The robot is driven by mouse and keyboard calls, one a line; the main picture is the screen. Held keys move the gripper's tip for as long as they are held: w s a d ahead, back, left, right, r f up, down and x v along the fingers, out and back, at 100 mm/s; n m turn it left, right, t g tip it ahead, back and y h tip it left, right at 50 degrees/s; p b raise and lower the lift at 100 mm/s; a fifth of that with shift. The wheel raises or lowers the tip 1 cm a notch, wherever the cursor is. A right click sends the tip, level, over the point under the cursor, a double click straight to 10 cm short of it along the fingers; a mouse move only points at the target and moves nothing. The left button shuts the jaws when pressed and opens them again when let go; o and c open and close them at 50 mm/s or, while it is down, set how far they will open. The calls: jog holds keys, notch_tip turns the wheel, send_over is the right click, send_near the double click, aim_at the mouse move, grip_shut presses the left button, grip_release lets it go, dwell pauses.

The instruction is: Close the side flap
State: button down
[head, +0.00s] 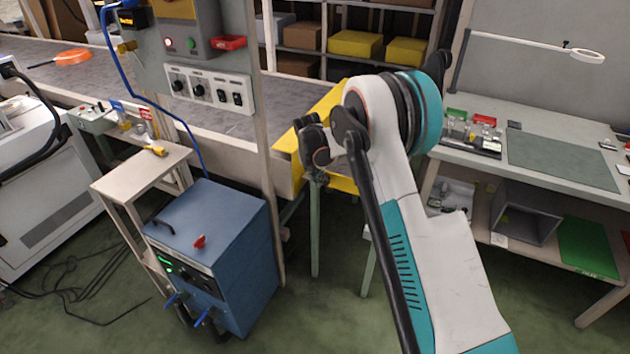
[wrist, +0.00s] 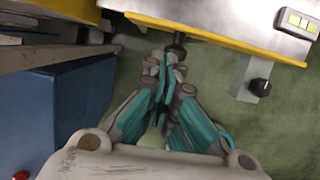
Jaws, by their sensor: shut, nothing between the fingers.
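The pan conveyor (head: 225,120) ends in yellow metal parts (head: 318,112) just left of my arm in the head view. In the wrist view a metal plate with a yellow edge (wrist: 215,38) runs across the top. I cannot tell which part is the side flap or how far it stands open, as my arm covers much of this end. My gripper (wrist: 166,58) is shut and empty in the wrist view, its tips pointing towards the yellow edge. A dark knob (wrist: 177,48) shows close by the tips; contact cannot be told. The fingers are not clear in the head view.
A blue cabinet (head: 212,255) stands left of my arm, beside a small stand (head: 140,168). A post with a control panel (head: 208,88) rises behind it. A workbench (head: 540,150) stands on the right. A black knob on a bracket (wrist: 260,88) sits right of my gripper. Green floor lies below.

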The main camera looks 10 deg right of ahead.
jog(key=shift+w+d+r, duration=0.1)
jog(key=shift+w+d, duration=0.45)
jog(key=shift+w, duration=0.2)
jog(key=shift+w+d+r, duration=0.25)
jog(key=shift+w+d, duration=0.15)
jog(key=shift+w, duration=0.2)
